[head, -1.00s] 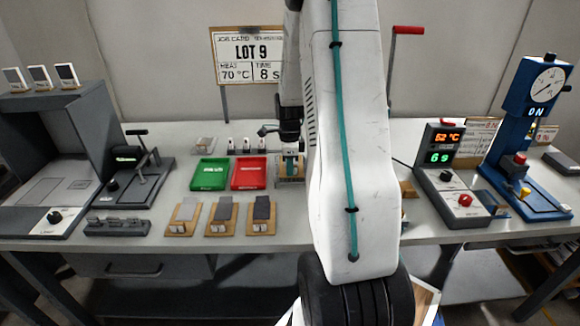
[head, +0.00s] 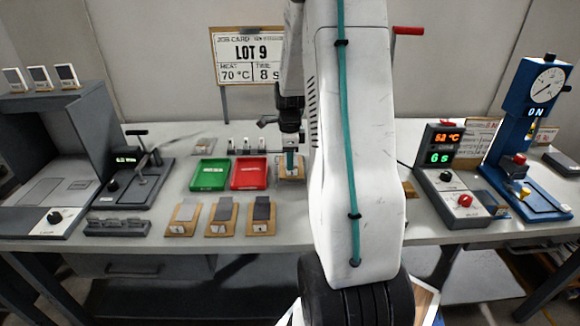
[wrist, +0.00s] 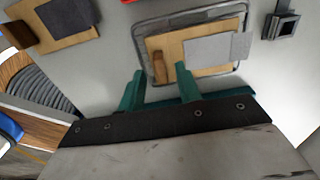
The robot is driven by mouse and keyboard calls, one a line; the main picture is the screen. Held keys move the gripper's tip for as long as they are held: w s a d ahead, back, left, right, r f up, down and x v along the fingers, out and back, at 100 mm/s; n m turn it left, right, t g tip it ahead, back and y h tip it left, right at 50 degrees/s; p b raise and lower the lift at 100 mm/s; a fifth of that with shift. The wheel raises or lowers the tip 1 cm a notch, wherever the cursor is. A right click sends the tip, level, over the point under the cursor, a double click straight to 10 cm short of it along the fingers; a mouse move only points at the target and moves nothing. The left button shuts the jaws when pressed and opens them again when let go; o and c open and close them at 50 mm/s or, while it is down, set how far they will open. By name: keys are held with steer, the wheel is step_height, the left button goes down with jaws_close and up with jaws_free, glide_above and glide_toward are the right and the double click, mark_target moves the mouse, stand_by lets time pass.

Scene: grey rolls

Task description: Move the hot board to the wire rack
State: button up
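The wire rack (wrist: 147,33) shows in the wrist view as a grey metal frame with rounded corners. A tan board (wrist: 168,42) with a grey sheet (wrist: 210,50) and a small wooden block (wrist: 160,68) lies on it, within the frame. My gripper (wrist: 160,72) has two teal fingers spread apart, with a gap on each side of the block. In the head view my gripper (head: 291,160) is over the same board (head: 291,174), right of the red tray; the arm partly hides this area. Whether this board is hot cannot be seen.
Three boards with grey sheets (head: 221,214) lie near the table's front edge. Green (head: 209,174) and red (head: 249,173) trays stand behind them. A control box with lit displays (head: 444,150) and a blue press (head: 522,120) stand at the right.

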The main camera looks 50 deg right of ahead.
step_height(320, 180, up, 9)
steer(key=s+a+r+n, duration=0.2)
steer(key=a+r+n, duration=0.35)
steer(key=a, duration=0.45)
steer(key=s+a+r+n, duration=0.2)
steer(key=a+r+n, duration=0.3)
steer(key=a, duration=0.4)
steer(key=s+a+n+t, duration=0.1)
steer(key=s+a+n, duration=1.4)
steer(key=n, duration=0.2)
steer(key=shift+s+a, duration=0.25)
steer(key=shift+n, duration=0.25)
